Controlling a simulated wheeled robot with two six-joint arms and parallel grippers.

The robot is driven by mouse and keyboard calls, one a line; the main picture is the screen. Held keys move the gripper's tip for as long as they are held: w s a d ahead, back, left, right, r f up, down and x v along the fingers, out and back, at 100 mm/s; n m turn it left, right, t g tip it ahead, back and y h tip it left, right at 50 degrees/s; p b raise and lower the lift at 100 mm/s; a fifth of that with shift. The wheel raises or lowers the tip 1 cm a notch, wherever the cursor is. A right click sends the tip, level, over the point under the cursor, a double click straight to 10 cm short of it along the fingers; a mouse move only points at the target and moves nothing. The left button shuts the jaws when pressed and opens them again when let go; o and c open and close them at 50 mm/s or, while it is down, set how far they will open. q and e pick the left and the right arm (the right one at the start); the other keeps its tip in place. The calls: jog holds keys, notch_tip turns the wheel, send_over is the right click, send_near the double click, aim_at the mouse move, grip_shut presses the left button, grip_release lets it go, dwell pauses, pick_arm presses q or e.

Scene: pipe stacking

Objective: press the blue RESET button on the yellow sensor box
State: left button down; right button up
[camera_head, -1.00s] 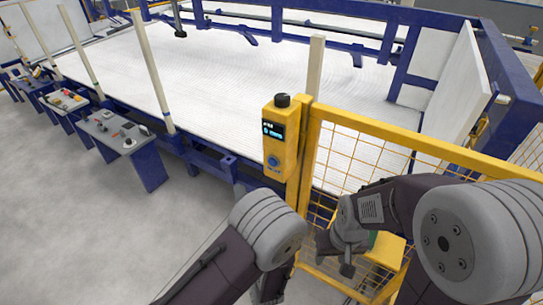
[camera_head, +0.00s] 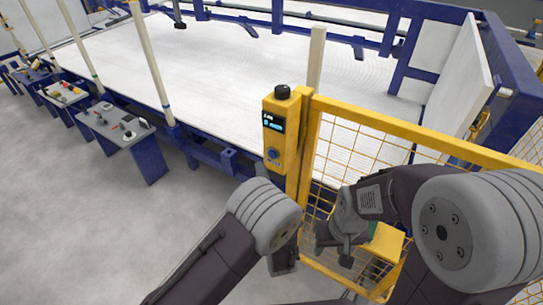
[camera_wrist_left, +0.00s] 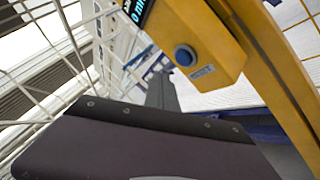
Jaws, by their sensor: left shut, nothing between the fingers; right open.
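The yellow sensor box (camera_head: 279,140) stands upright on a yellow fence post, with a black knob on top and a lit display. Its round blue button (camera_head: 273,154) is on the lower front; in the left wrist view the button (camera_wrist_left: 185,55) shows unobstructed, with a small label beside it. My left gripper is mostly hidden behind my left arm in the head view, below the box; a dark grey part, seemingly its shut fingers (camera_wrist_left: 162,92), shows below the button in the left wrist view. I see no contact. My right gripper (camera_head: 345,258) is open, right of the post, low by the fence.
Yellow mesh fence (camera_head: 400,125) runs right from the post. A large white-surfaced, blue-framed bed (camera_head: 240,75) lies behind. Small control tables (camera_head: 118,130) stand at left. The grey floor (camera_head: 120,220) at lower left is clear.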

pick_arm(q)
jog(key=shift+w+d, duration=0.75)
jog(key=shift+w, duration=0.3)
dwell(1.3)
jog(key=shift+w+d, duration=0.25)
jog(key=shift+w, duration=0.05)
jog(key=shift+w+d, duration=0.2)
jog(key=shift+w, duration=0.1)
dwell(0.7)
jog(key=shift+s, duration=0.1)
jog(key=shift+s+a, duration=0.45)
jog(key=shift+s, duration=0.1)
jog(key=shift+s+a+p, duration=0.35)
jog(key=shift+s+a, duration=0.4)
jog(key=shift+s, duration=0.25)
jog(key=shift+s+a+p, duration=0.3)
jog(key=shift+s+a, duration=0.4)
jog(key=shift+s, duration=0.3)
jog(key=shift+a, duration=0.1)
